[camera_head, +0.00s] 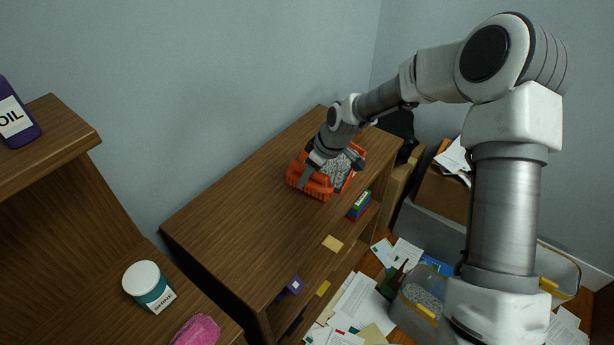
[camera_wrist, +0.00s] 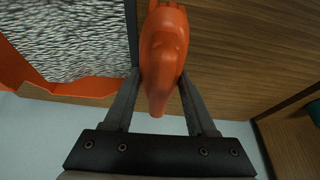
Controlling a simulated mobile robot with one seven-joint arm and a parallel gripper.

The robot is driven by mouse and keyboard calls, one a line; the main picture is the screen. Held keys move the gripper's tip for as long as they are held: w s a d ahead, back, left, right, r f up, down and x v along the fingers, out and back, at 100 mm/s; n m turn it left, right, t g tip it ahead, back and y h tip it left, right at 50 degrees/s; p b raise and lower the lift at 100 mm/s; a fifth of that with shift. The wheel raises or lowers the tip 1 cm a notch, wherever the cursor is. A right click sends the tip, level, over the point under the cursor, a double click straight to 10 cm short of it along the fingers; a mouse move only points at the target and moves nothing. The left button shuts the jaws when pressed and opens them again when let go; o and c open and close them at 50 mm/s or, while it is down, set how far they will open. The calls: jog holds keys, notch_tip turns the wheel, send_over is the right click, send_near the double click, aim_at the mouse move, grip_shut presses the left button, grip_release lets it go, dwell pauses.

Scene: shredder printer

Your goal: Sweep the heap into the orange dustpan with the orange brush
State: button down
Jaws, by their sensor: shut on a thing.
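The orange brush (camera_head: 313,187) is in my gripper (camera_head: 311,172), low at the near left side of the orange dustpan (camera_head: 361,153). In the wrist view the brush's orange handle (camera_wrist: 163,55) stands between my two dark fingers (camera_wrist: 160,90), which are shut on it. The grey speckled heap (camera_head: 339,172) shows beside the brush, within the dustpan's outline. In the wrist view the heap (camera_wrist: 70,38) fills the upper left, with the dustpan's orange rim (camera_wrist: 85,87) below it. My gripper hides part of the pan, and I cannot tell whether the bristles touch the heap.
The brown wooden cabinet top (camera_head: 240,215) is clear to the left of the brush. A teal jar (camera_head: 148,285) and pink cloth (camera_head: 197,331) are on the lower left surface. Papers and bins (camera_head: 425,295) crowd the floor.

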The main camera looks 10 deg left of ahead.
jog(key=shift+r+p, duration=1.05)
jog(key=shift+r, duration=0.8)
